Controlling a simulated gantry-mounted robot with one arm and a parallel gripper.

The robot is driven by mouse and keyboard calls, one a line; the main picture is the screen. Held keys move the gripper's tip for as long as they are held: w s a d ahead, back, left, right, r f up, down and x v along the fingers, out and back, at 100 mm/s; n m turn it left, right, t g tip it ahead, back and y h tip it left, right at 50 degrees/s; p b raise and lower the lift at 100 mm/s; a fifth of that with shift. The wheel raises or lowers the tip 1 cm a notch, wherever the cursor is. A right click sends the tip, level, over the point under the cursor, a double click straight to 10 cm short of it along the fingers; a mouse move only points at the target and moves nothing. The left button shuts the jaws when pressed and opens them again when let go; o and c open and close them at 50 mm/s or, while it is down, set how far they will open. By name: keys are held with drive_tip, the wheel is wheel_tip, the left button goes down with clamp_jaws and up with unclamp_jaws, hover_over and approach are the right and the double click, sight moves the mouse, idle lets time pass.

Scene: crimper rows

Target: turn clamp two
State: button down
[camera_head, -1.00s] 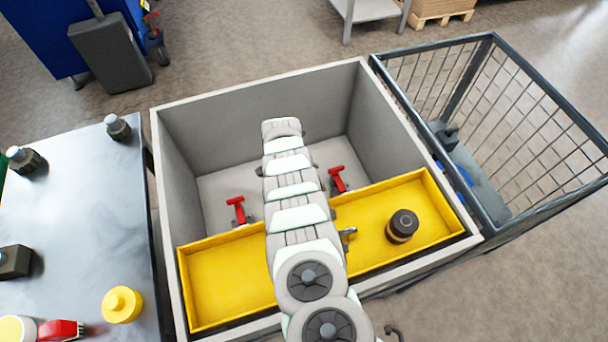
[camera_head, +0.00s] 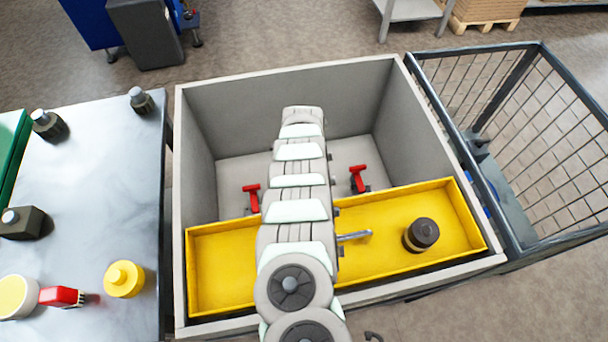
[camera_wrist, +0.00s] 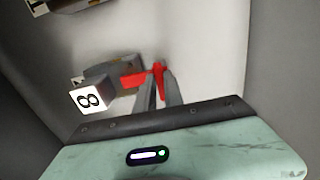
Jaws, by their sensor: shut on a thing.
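In the wrist view my gripper (camera_wrist: 160,82) is shut on the red handle (camera_wrist: 157,70) of a grey clamp (camera_wrist: 122,70), with one finger on each side of the handle's stem. A white block marked with what looks like an 8 (camera_wrist: 90,97) sits beside that clamp. In the head view my arm hides the gripper and the held clamp. Two red clamp handles show in the grey bin, one left of my arm (camera_head: 252,197) and one right of it (camera_head: 358,179). Which clamp is number two cannot be told.
The grey bin (camera_head: 400,62) has high walls around the clamps. A yellow tray (camera_head: 215,270) lies along its front, with a dark round object (camera_head: 422,234) and a metal rod (camera_head: 354,236). A wire cage (camera_head: 527,140) stands right, a cluttered table (camera_head: 95,190) left.

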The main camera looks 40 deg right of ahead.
idle(0.4)
drive_tip(key=c, duration=1.4)
unclamp_jaws()
drive_tip(key=shift+c, duration=0.2)
wheel_tip(320, 180, up, 11)
drive_tip(key=p, duration=0.4)
drive_tip(key=shift+p, duration=0.35)
